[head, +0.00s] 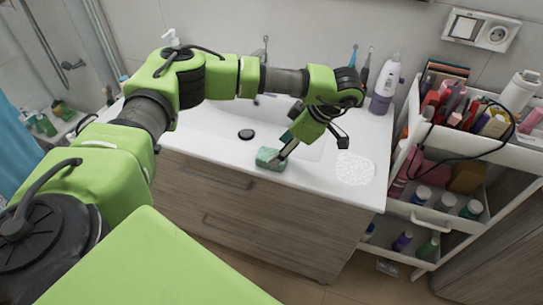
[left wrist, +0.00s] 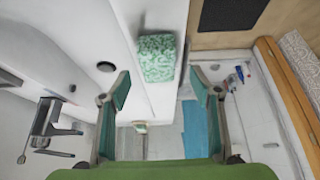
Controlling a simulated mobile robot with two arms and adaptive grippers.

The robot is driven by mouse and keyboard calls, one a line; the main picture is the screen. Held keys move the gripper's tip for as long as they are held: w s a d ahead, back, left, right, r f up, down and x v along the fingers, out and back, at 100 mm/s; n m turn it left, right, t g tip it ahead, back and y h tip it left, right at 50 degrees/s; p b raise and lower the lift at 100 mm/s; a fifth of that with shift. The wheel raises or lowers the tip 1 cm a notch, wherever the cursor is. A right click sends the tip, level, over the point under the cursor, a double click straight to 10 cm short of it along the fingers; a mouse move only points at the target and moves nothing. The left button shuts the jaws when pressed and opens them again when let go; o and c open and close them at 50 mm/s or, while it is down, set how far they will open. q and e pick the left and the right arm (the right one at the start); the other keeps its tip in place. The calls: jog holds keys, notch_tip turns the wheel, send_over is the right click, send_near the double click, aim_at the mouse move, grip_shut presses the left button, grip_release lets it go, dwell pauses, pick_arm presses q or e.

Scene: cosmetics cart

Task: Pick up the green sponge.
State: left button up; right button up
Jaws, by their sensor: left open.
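The green sponge (head: 267,160) lies near the front edge of the white sink counter in the head view. In the left wrist view the sponge (left wrist: 157,58) shows a mottled pale green face, ahead of the fingertips and roughly centred between them. My left gripper (head: 287,146) is at the sponge's right side in the head view, pointing down to it. In the left wrist view my left gripper (left wrist: 160,86) is open with nothing between its fingers. Whether a finger touches the sponge I cannot tell. My right gripper is not in view.
A white soap dish-like mat (head: 355,168) lies right of the sponge on the counter. A dark round drain (head: 246,134) is in the basin behind. A loaded cart (head: 441,215) stands right of the counter.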

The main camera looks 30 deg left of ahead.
aim_at(271, 154)
pick_arm(q)
jog(key=p+x, duration=0.2)
jog(key=x, duration=0.3)
jog(key=shift+w+a+r+p, duration=0.1)
jog(key=shift+a+p, duration=0.1)
jog(key=shift+p, duration=0.1)
jog(key=shift+a+f, duration=0.1)
jog(key=shift+f, duration=0.15)
jog(key=c, duration=1.3)
jog(key=shift+c, duration=0.2)
jog(key=shift+r, duration=0.1)
jog(key=shift+r+b, duration=0.55)
jog(key=shift+b, duration=0.05)
jog(key=s+d+r+b, duration=0.4)
jog(key=s+d+r, duration=0.5)
jog(key=s+r, duration=0.1)
jog(key=shift+s+r, duration=0.4)
jog(key=shift+r, duration=0.5)
